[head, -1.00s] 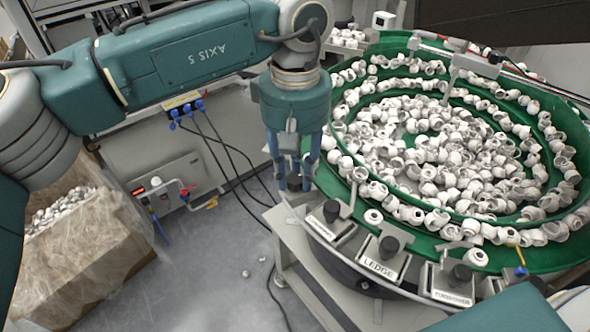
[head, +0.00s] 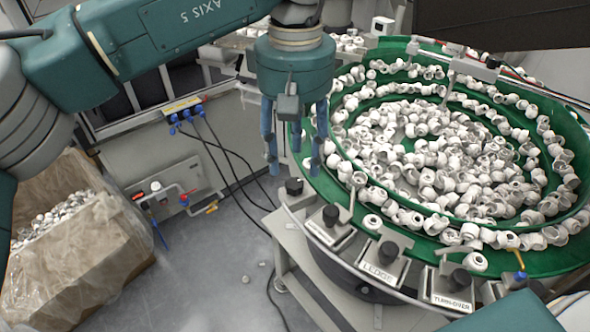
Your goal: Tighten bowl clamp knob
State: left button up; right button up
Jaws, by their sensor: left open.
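My left gripper (head: 294,160) points down at the left rim of the green feeder bowl (head: 310,192), with its blue fingers spread apart and nothing between them. A black knob (head: 294,187) stands at the bowl's left edge, just below the fingertips in the picture. More black knobs sit on brackets along the front rim: one (head: 330,215) on a plate with an unclear label, one (head: 389,252) on the plate marked LEDGE and one (head: 459,279) on the plate marked TURN-OVER. I cannot tell which is named the bowl clamp knob. My right gripper is out of view.
White caps (head: 430,160) fill the bowl and its spiral track. A lined carton (head: 95,245) of parts stands at the lower left. Black cables (head: 238,165) hang from a socket strip (head: 183,106). The floor (head: 210,280) between carton and bowl stand is mostly clear.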

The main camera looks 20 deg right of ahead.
aim_at(296, 183)
pick_arm(q)
notch_tip(296, 183, up, 6)
dwell(0.5)
